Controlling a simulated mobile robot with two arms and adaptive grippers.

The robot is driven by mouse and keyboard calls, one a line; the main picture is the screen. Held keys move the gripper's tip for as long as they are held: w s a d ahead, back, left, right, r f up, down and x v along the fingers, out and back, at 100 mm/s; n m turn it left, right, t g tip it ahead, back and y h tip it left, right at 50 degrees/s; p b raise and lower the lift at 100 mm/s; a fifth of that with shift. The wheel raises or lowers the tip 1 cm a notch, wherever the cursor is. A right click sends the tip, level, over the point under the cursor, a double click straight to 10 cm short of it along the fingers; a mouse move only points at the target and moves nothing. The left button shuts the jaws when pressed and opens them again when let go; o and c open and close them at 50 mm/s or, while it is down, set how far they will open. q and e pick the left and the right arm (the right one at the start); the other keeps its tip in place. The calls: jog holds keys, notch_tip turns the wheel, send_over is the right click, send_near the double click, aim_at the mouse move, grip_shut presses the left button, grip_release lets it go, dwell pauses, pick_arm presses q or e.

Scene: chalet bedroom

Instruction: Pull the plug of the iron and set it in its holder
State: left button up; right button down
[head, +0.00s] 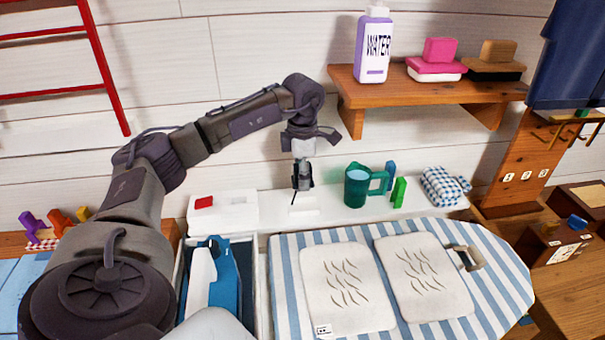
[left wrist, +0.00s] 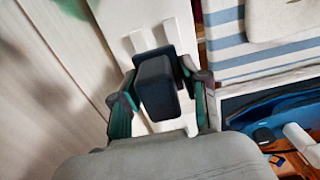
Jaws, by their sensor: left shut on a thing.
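My left gripper (head: 302,186) points down over the white ledge at the wall. In the left wrist view its fingers (left wrist: 160,98) are shut on a dark block-shaped plug (left wrist: 158,88). A white forked holder (left wrist: 140,42) shows right behind the plug; in the head view a low white block (head: 304,204) lies under the fingertips. I cannot tell whether the plug is seated in it or just above it. The blue and white iron (head: 222,275) stands in an open bin left of the ironing board, and its blue body shows in the left wrist view (left wrist: 265,110). My right gripper is out of view.
A striped ironing board (head: 500,275) carries two pale cloths (head: 345,285). On the ledge are a white box (head: 235,213), a green mug (head: 357,187) and a checked cloth (head: 443,187).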

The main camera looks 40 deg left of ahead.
aim_at(303, 194)
pick_arm(q)
jog(key=shift+f+b, duration=1.7)
jog(key=shift+f, duration=0.5)
jog(key=shift+f+b, duration=0.3)
jog(key=shift+f, duration=0.45)
jog(key=shift+f, duration=0.15)
jog(key=o, duration=1.2)
notch_tip(303, 194, up, 12)
jog(key=shift+f, duration=0.1)
